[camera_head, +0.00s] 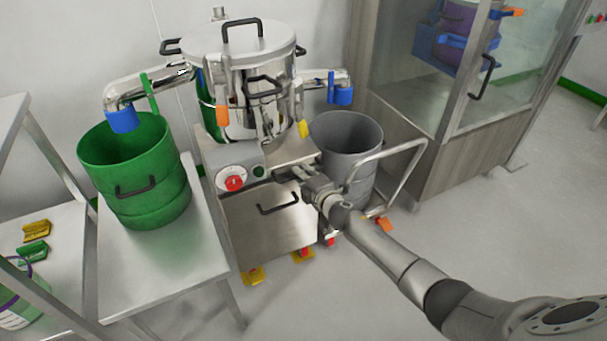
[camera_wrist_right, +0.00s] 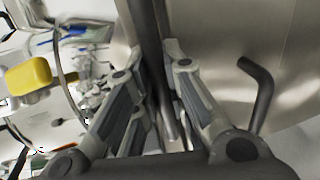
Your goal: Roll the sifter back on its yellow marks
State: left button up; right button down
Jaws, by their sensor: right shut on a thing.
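The sifter (camera_head: 242,50) is a steel round drum with a lid and black handles, standing on a wheeled cabinet (camera_head: 268,232) with a red knob. Yellow marks (camera_head: 258,280) show on the floor by its front feet, with another yellow mark (camera_head: 303,257) to the right. Red parts show at the feet; I cannot tell how exactly the wheels sit on the marks. My right gripper (camera_head: 306,180) is at the cabinet's upper right edge. In the right wrist view its fingers (camera_wrist_right: 167,75) are shut on a dark bar (camera_wrist_right: 150,30) of the sifter. My left gripper is out of view.
A green drum (camera_head: 140,180) stands on a steel table (camera_head: 150,255) close at the left. A grey drum (camera_head: 347,140) on a trolley with a rail (camera_head: 408,170) stands close at the right. A glazed cabinet (camera_head: 400,140) is behind. The floor in front is clear.

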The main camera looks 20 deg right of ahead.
jog(key=c, duration=1.5)
grip_release()
jog(key=shift+w+r, duration=0.1)
jog(key=shift+w, duration=0.1)
jog(key=shift+o, duration=0.2)
jog(key=shift+s, duration=0.1)
jog(key=a+v, duration=0.1)
jog(key=v, duration=1)
jog(key=shift+s+d, duration=0.4)
jog(key=shift+d, duration=0.05)
